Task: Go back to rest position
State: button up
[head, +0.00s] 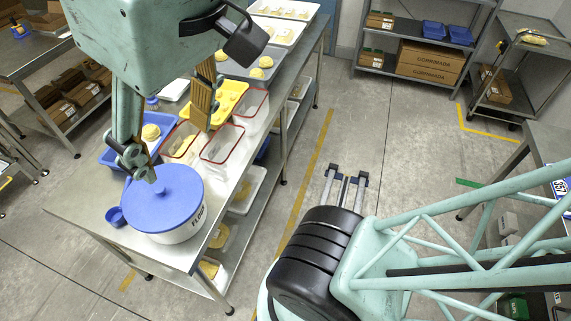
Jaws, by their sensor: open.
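My gripper (172,135) hangs at the upper left of the head view, over the steel table (75,207). Its two fingers are spread apart, and I see nothing held between them. One finger shows a tan ribbed pad; the other, in the foreground, overlaps the edge of a white tub with a blue lid (172,190) in the picture. I cannot tell whether that finger touches the lid. The gripper body hides part of the table behind it.
A small blue cup (116,217) stands beside the tub. Blue, yellow (232,92) and red-rimmed trays (221,144) crowd the table, several holding dough-like pieces. Shelves with boxes (430,62) stand at the back. The floor (385,140) right of the table is mostly clear.

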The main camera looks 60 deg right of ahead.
jog(key=shift+s+f+b, duration=0.15)
jog(key=shift+f+b, duration=0.85)
jog(key=shift+f, duration=0.35)
jog(key=shift+s+f+b, duration=0.1)
jog(key=shift+f+b, duration=0.85)
jog(key=shift+f, duration=0.35)
